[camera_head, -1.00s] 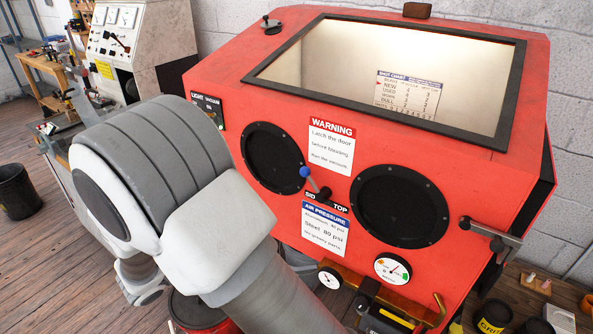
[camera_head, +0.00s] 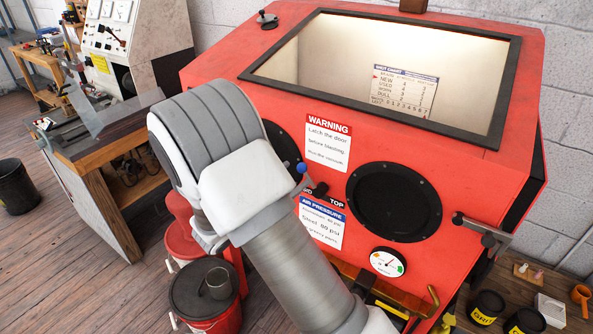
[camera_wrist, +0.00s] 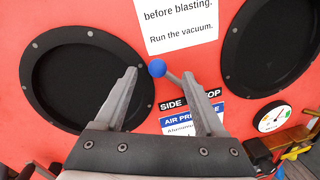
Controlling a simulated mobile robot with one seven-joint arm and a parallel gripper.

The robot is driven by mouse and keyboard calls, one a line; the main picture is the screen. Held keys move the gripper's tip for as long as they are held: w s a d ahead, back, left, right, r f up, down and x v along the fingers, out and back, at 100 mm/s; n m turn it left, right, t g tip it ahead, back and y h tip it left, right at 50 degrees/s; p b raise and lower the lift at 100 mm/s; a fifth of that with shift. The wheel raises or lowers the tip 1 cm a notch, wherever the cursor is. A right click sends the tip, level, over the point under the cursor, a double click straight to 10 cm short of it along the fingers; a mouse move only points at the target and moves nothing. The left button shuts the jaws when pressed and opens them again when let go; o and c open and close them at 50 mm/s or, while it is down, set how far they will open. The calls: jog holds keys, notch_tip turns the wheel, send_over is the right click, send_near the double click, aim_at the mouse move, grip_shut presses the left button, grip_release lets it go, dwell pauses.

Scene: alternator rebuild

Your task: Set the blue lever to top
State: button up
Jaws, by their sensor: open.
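The blue lever (camera_head: 302,168) has a round blue knob on a short stem, on the front of the red blasting cabinet (camera_head: 285,85). It leans up and to the left, toward the SIDE end of the black SIDE/TOP label (camera_wrist: 172,104). In the wrist view the blue knob (camera_wrist: 157,68) appears between the tips of my open gripper (camera_wrist: 160,73). The stem runs down right, partly behind the right finger, which also covers part of the label. I cannot tell how far the fingers are from the knob.
Two black glove ports (camera_head: 394,203) flank the lever. A latch handle (camera_head: 482,228) sticks out at the right, and a pressure gauge (camera_head: 388,262) sits below. A red bucket (camera_head: 212,318) stands on the floor, with a wooden bench (camera_head: 100,150) at the left.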

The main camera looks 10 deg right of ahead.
jog(key=shift+x, duration=1.15)
jog(key=c, duration=1.1)
grip_shut()
jog(key=shift+a+f, duration=0.1)
jog(key=shift+f, duration=0.1)
